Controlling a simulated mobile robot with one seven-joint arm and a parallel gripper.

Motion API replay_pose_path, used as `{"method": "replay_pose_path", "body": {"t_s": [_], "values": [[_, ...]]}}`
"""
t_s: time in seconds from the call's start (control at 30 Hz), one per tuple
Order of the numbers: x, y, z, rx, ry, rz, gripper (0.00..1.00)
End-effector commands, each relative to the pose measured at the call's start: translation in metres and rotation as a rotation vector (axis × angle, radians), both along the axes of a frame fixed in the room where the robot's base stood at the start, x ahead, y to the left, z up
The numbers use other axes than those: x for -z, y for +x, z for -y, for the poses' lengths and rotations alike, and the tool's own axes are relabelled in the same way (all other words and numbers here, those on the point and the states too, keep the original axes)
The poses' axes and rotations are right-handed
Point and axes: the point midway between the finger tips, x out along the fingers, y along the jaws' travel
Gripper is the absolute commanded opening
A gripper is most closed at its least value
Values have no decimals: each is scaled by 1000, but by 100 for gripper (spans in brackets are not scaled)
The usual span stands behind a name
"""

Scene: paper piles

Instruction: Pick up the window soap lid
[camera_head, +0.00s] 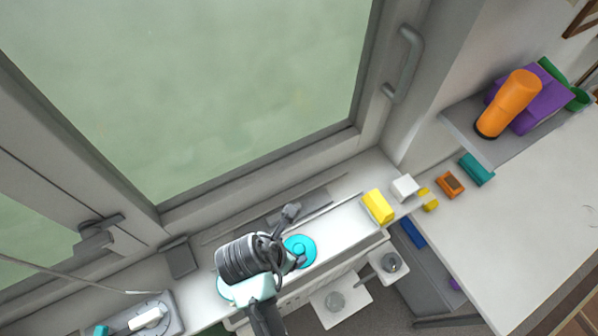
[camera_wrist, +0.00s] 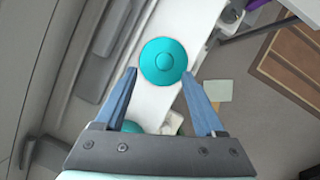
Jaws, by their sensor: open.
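The window soap lid appears to be the round teal disc with a small raised knob, lying on the white window sill (camera_head: 345,215). The lid (camera_head: 300,250) is beside my gripper in the head view. In the wrist view the lid (camera_wrist: 163,61) sits between and slightly beyond the fingertips of my gripper (camera_wrist: 159,74). My gripper is open and empty, with one blue finger on each side of the lid in the picture. Whether the fingers are at the lid's height I cannot tell.
A yellow block (camera_head: 377,206) and a white block (camera_head: 405,187) stand on the sill to the right. The window frame (camera_head: 260,178) rises behind the sill.

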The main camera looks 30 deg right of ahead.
Motion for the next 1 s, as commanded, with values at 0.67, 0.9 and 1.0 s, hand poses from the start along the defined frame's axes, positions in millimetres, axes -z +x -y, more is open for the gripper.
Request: {"method": "replay_pose_path", "body": {"t_s": [0.67,0.9,1.0], "values": [[44,3,23,0,1,0,71],[44,2,23,0,0,1,33],[44,2,23,0,0,1,15]]}}
